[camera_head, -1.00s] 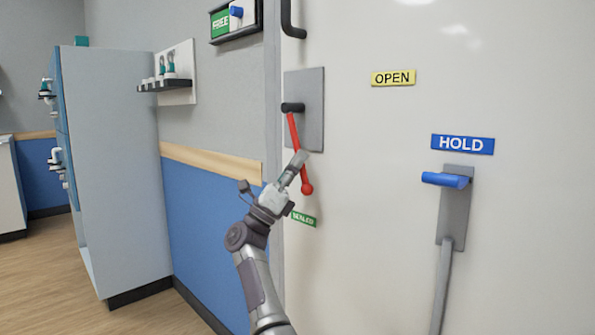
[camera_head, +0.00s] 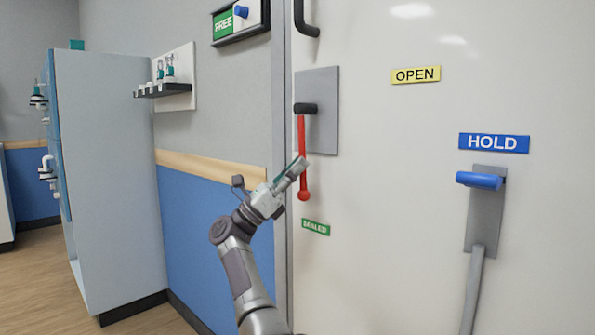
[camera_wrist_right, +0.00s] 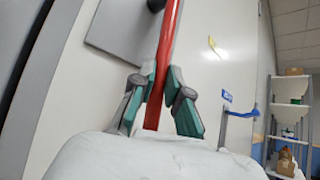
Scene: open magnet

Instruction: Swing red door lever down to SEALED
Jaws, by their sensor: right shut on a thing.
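The red door lever (camera_head: 302,140) hangs almost straight down from a black pivot (camera_head: 305,108) on a grey plate (camera_head: 323,130) on the white door. Its round red end (camera_head: 304,195) is above the green SEALED label (camera_head: 316,227). My right gripper (camera_head: 299,168) is shut on the lever's lower part. In the right wrist view the red lever (camera_wrist_right: 167,55) runs between the two fingers (camera_wrist_right: 160,100). My left gripper is not in view.
A yellow OPEN label (camera_head: 416,75), a blue HOLD label (camera_head: 494,142) and a blue handle (camera_head: 479,180) are on the door to the right. A black door handle (camera_head: 305,20) is above the lever. A pale cabinet (camera_head: 110,180) stands at the left.

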